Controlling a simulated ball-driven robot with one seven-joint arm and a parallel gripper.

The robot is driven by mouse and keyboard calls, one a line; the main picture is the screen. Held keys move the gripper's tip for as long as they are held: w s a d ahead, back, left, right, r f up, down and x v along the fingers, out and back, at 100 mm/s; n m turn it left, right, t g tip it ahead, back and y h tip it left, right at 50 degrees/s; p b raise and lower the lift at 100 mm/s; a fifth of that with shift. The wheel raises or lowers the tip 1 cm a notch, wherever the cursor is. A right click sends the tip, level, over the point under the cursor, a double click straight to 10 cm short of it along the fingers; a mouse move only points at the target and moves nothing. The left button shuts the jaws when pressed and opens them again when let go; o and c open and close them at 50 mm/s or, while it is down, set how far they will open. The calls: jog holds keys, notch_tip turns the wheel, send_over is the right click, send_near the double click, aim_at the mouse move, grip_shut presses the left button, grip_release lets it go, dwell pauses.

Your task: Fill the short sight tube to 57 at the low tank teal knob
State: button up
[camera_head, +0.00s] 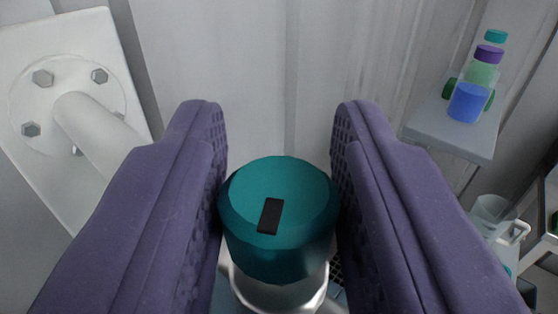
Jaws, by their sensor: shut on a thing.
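The teal knob (279,196) sits low in the middle of the head view, with a short black mark on its top face. My gripper (280,165) has its two purple padded fingers on either side of the knob and is shut on it. Below the knob, part of a pale metal collar (278,294) shows; the rest of its mount is hidden. The sight tube and its scale cannot be made out in this view.
A white flanged pipe (95,125) with bolts stands at left, close to the left finger. At right, a grey shelf (455,135) holds a blue container (468,102) and other coloured pieces. A clear jug (490,212) stands below it. A pale ribbed wall (270,60) is behind.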

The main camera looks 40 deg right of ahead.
jog(key=n+t+y+b, duration=0.1)
jog(key=y+b, duration=0.1)
jog(key=n+t+y+b, duration=0.1)
jog(key=n+y+b, duration=0.1)
jog(key=y+b, duration=0.1)
jog(key=n+t+y+b, duration=0.1)
jog(key=n+y+b, duration=0.1)
jog(key=b, duration=0.1)
jog(key=shift+d+f+t+y, duration=0.15)
jog(key=shift+f+t+y, duration=0.15)
jog(key=shift+t, duration=0.1)
jog(key=n+y+b, duration=0.2)
jog(key=y+b, duration=0.1)
jog(key=y, duration=0.1)
jog(key=shift+r+n, duration=0.25)
jog(key=shift+n, duration=0.15)
jog(key=shift+r, duration=0.1)
jog(key=shift+r+n+y+b, duration=0.1)
jog(key=shift+n+y+b, duration=0.25)
jog(key=shift+y, duration=0.15)
jog(key=o, duration=0.9)
jog(key=s, duration=0.7)
jog(key=shift+s+d+p, duration=0.1)
jog(key=shift+s+p, duration=0.25)
jog(key=shift+p, duration=0.05)
